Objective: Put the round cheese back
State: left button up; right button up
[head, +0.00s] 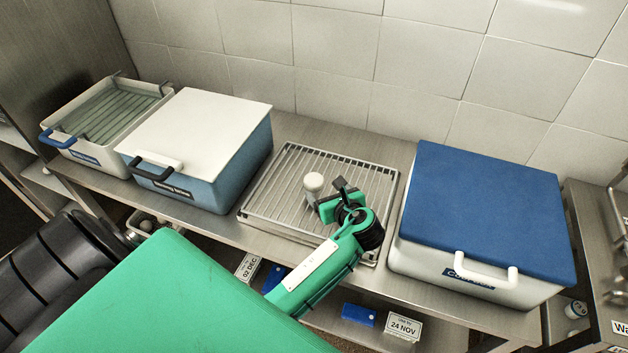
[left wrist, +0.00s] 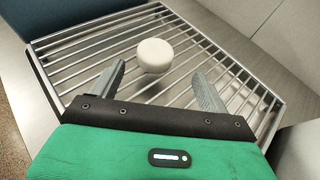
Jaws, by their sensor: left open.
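The round cheese (head: 314,181) is a small white disc with rounded edges. It sits on a metal slatted rack (head: 275,207) in the middle of the counter. In the left wrist view the cheese (left wrist: 154,55) rests on the bars, just ahead of and between my two grey fingertips. My left gripper (head: 323,200) is open and low over the rack, beside the cheese; in the left wrist view the gripper (left wrist: 160,82) is empty with its fingers spread. The wrist hides part of the rack in the head view. My right gripper is not in view.
Left stand an open white bin (head: 85,158) with a slatted insert and a closed blue bin (head: 220,185) with a white lid (head: 205,125). Right is a white bin (head: 430,262) with a blue lid (head: 490,210). Date cards (head: 403,328) lie on the shelf below. A tiled wall stands behind.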

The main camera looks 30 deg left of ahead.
aim_at(317, 185)
pick_arm(q)
jog(key=shift+x, duration=0.95)
jog(key=p+x, duration=0.1)
jog(key=x, duration=0.1)
jog(key=p+x, duration=0.1)
jog(key=x, duration=0.1)
jog(key=shift+s+a+f, duration=0.15)
jog(key=shift+a, duration=0.4)
jog(key=shift+a+f, duration=0.2)
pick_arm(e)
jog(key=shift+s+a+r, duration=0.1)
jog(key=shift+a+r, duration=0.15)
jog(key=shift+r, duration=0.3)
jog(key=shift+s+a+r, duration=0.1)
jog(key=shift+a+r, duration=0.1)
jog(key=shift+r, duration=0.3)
pick_arm(q)
jog(key=shift+c, duration=0.5)
jog(key=c, duration=1)
jog(key=shift+c, duration=0.3)
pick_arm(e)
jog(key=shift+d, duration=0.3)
pick_arm(q)
jog(key=shift+c, duration=0.2)
